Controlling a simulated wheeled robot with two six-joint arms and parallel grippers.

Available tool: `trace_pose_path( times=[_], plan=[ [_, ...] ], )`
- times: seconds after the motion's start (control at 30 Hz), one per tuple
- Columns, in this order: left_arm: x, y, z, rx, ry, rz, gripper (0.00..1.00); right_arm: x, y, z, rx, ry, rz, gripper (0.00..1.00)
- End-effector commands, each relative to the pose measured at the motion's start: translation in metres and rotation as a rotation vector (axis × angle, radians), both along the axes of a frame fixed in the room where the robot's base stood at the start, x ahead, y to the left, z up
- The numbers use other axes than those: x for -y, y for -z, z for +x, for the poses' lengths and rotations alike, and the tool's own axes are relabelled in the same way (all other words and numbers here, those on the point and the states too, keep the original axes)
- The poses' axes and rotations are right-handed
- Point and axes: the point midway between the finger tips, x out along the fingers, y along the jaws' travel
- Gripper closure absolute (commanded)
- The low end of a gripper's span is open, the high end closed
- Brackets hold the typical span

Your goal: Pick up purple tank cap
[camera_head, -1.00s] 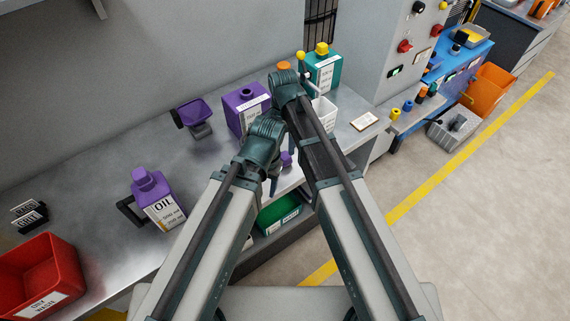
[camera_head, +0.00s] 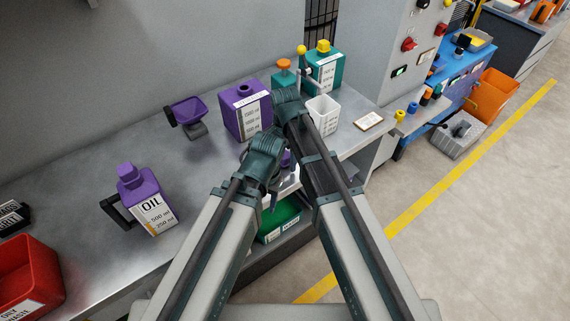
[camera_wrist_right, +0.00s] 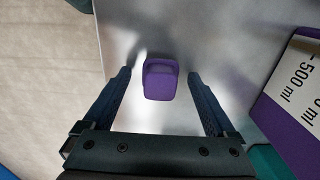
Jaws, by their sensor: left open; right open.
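The purple tank cap (camera_wrist_right: 160,80) lies on the shiny metal bench. In the right wrist view it sits between the fingers of my right gripper (camera_wrist_right: 159,75), which is open, with a gap on each side. In the head view a small purple piece, likely the cap (camera_head: 286,158), shows beside the arms, partly hidden. The purple tank (camera_head: 247,110) stands upright behind, with an uncovered dark opening on top; its labelled side also shows in the right wrist view (camera_wrist_right: 280,120). My left gripper (camera_head: 272,197) is open and empty, low near the bench's front edge. My right fingers are hidden in the head view.
A purple oil bottle (camera_head: 150,203), a red bin (camera_head: 30,275) and a purple scoop-like object (camera_head: 188,112) are to the left. A teal container (camera_head: 325,70) and white tub (camera_head: 323,115) stand right of the tank. A green bin (camera_head: 280,220) sits below the bench.

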Motion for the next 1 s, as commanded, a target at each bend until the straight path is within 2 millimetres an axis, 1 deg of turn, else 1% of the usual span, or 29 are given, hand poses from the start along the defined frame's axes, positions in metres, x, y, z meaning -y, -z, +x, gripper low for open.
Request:
trace_pose_path(
  times=[0.03, 0.27, 0.3, 0.37, 0.5, 0.67, 0.7, 0.8, 1.0],
  plan=[
    [0.0000, 0.0064, 0.0000, 0.000, 0.000, 0.000, 0.45, -0.0001, 0.0064, 0.0001, 0.000, 0.000, 0.000, 0.09],
    [0.0000, 0.0045, 0.0000, 0.000, 0.000, 0.000, 0.45, -0.0001, 0.0045, 0.0000, 0.000, 0.000, 0.000, 0.09],
    [0.0000, 0.0044, 0.0000, 0.000, 0.000, 0.000, 0.45, -0.0001, 0.0045, 0.0000, 0.000, 0.000, 0.000, 0.12],
    [0.0000, 0.0044, 0.0000, 0.000, 0.000, 0.000, 0.45, -0.0001, 0.0045, 0.0000, 0.000, 0.000, 0.000, 0.23],
    [0.0000, 0.0044, 0.0000, 0.000, 0.000, 0.000, 0.45, -0.0001, 0.0045, 0.0002, 0.000, 0.000, 0.000, 0.48],
    [0.0000, 0.0045, 0.0000, 0.000, 0.000, 0.000, 0.45, -0.0001, 0.0045, 0.0002, 0.000, 0.000, 0.000, 0.77],
    [0.0000, 0.0045, 0.0000, 0.000, 0.000, 0.000, 0.45, -0.0001, 0.0045, 0.0002, 0.000, 0.000, 0.000, 0.84],
    [0.0000, 0.0045, 0.0000, 0.000, 0.000, 0.000, 0.45, -0.0001, 0.0045, 0.0002, 0.000, 0.000, 0.000, 1.00],
    [0.0000, 0.0043, 0.0000, 0.000, 0.000, 0.000, 0.45, -0.0001, 0.0044, 0.0002, 0.000, 0.000, 0.000, 1.00]
  ],
)
